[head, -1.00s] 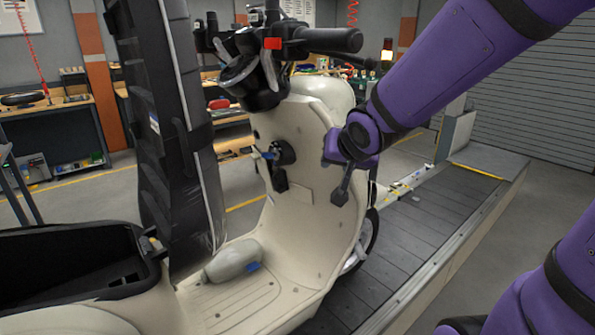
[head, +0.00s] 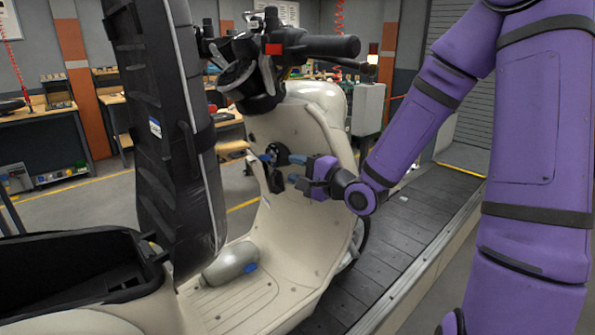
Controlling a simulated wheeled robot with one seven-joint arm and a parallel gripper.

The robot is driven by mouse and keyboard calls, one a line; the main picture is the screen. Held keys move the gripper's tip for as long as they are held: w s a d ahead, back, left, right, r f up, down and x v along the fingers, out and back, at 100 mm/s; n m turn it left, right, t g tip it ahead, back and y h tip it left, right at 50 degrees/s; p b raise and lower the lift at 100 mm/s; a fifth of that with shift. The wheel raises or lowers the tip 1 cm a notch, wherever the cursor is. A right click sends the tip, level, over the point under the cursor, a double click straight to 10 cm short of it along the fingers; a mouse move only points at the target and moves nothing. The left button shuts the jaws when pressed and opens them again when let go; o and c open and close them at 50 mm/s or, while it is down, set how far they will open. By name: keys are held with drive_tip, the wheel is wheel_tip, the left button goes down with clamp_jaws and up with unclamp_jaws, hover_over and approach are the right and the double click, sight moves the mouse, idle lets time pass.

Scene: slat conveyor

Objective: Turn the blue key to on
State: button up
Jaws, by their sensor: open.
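The blue key (head: 266,157) sticks out to the left of a dark round lock (head: 279,152) on the cream front panel of the scooter (head: 300,118). My gripper (head: 290,169) is just right of and slightly below the key, with its fingers pointing left at the lock area. The fingers are apart, one above the other, with nothing seen between them. The fingertips overlap the lower right of the lock in the picture; I cannot tell whether they touch it. The lock's markings are too small to read.
The raised black seat (head: 165,125) stands left of the lock. The handlebar (head: 318,46) is above. The slat conveyor (head: 420,215) runs along the right. Workbenches stand behind.

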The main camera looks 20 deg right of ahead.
sight(265, 156)
drive_tip(key=x, duration=1)
drive_tip(key=shift+w+a, duration=0.1)
drive_tip(key=shift+w, duration=0.2)
clamp_jaws()
drive_tip(key=shift+t+y, duration=0.3)
drive_tip(key=shift+t, duration=1.1)
